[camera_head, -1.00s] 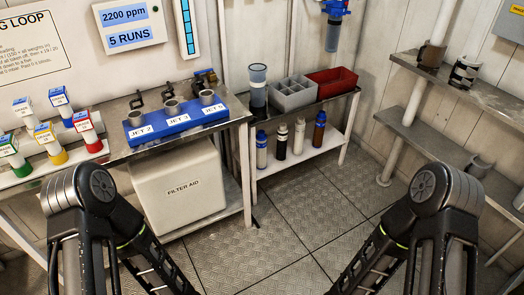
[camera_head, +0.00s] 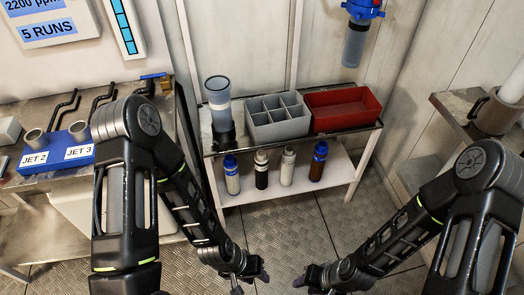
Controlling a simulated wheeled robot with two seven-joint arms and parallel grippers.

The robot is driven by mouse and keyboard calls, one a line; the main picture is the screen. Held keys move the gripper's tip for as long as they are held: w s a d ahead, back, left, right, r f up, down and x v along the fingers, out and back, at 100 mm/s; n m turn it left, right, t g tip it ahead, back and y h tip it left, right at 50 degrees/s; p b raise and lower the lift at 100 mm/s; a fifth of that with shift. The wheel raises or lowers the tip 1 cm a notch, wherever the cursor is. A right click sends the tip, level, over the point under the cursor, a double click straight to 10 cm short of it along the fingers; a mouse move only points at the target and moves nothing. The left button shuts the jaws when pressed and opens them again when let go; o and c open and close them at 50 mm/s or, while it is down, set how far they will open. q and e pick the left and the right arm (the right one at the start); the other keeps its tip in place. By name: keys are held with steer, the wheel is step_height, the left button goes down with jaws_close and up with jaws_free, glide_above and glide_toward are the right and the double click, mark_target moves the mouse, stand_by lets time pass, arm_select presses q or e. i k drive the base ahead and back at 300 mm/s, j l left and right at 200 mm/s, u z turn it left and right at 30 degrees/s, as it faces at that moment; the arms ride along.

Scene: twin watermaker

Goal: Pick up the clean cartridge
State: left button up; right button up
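No part carries a label reading clean cartridge. A tall cylinder (camera_head: 218,108) with a dark rim, pale middle and dark base stands upright at the left end of the cart top; I cannot tell whether it is a cartridge. A blue-capped filter housing (camera_head: 356,38) hangs on the back wall. My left gripper (camera_head: 250,280) is low in front of the cart, empty, with its fingers apart. My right gripper (camera_head: 312,282) is low to its right, also empty, and its fingers appear apart. Both are well clear of the cylinder.
On the cart top (camera_head: 226,146) are a grey divided tray (camera_head: 277,131) and a red bin (camera_head: 343,120). Several bottles (camera_head: 318,161) stand on its lower shelf. A blue jet block (camera_head: 40,162) is on the left bench, and a mug (camera_head: 494,113) is on the right shelf. Floor before the cart is free.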

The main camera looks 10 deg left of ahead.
mark_target(230, 165)
steer(key=i+l, duration=0.35)
steer(key=l, duration=0.15)
steer(key=i+l+u, duration=0.1)
steer(key=i+l, duration=0.25)
steer(key=l, duration=0.1)
